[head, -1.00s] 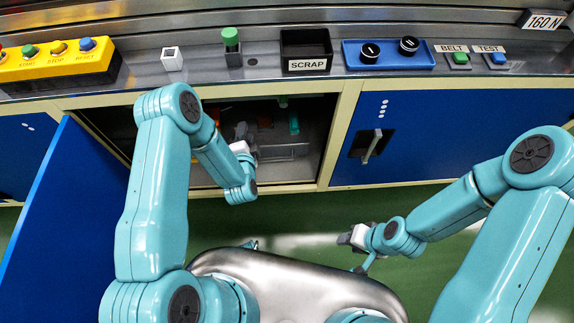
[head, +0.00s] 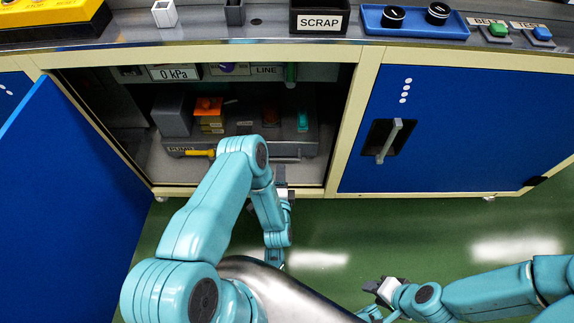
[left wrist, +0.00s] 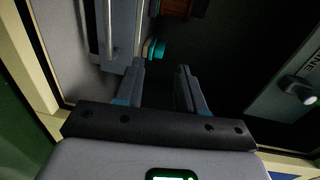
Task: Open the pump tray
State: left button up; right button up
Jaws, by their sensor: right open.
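The grey pump tray (head: 255,142) sits inside the open cabinet, with a "PUMP" label and a yellow lever (head: 199,153) at its front left. A thin bar handle (head: 290,160) runs along its front, partly hidden by my left arm. In the left wrist view the handle (left wrist: 108,28) is a pale bar beside the fingers, not between them. My left gripper (head: 286,193) is in front of the tray's right part; its fingers (left wrist: 160,82) are apart with nothing visible between them. My right gripper (head: 374,288) is open and empty, low over the floor.
The tray carries a grey block (head: 172,116), an orange-topped part (head: 209,107) and a teal part (head: 303,120). The blue cabinet door (head: 75,165) stands open at left; a shut blue door (head: 440,130) with a handle is at right. Green floor is clear.

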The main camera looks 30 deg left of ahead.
pick_arm(q)
jog(key=b, duration=0.3)
send_near(279, 160)
jog(key=r+v, duration=0.1)
jog(key=v, duration=0.4)
jog(key=shift+g, duration=0.4)
jog(key=b+x, duration=0.2)
jog(key=x, duration=0.3)
jog(key=b+x, duration=0.2)
jog(key=x, duration=0.3)
jog(key=b+x, duration=0.2)
jog(key=x, duration=0.3)
jog(key=shift+w+d+f+b, duration=0.1)
jog(key=shift+w+f+b, duration=0.05)
jog(key=shift+f+b, duration=0.2)
jog(key=shift+w+r, duration=0.1)
jog(key=shift+w, duration=0.2)
pick_arm(e)
notch_tip(279, 160, down, 11)
jog(key=w+d, duration=0.1)
jog(key=w, duration=0.1)
jog(key=shift+d+t, duration=0.15)
jog(key=shift+t, duration=0.25)
jog(key=shift+w+r, duration=0.1)
pick_arm(q)
grip_shut()
